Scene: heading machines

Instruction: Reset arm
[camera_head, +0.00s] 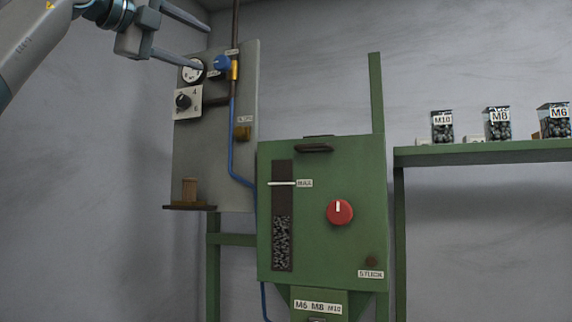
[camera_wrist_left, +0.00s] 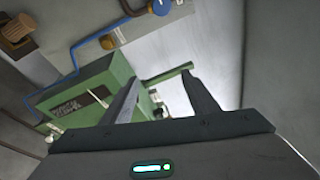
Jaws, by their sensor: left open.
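My left gripper (camera_head: 192,38) is at the upper left of the head view, with its arm coming in from the left. Its two fingers are apart and nothing is between them. The fingers are near the top of a grey panel (camera_head: 215,140), by a round gauge (camera_head: 192,71); I cannot tell how far in front of the panel they are. In the left wrist view the open fingers (camera_wrist_left: 160,95) show in front of a green machine (camera_wrist_left: 75,95). My right gripper is not in view.
The green machine (camera_head: 330,240) has a red knob (camera_head: 340,212) and a level window (camera_head: 282,240). The panel carries a blue knob (camera_head: 222,63) and a black dial (camera_head: 183,101). A green shelf (camera_head: 480,153) at right holds bins labelled M10 (camera_head: 442,127), M8 (camera_head: 498,123) and M6 (camera_head: 554,121).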

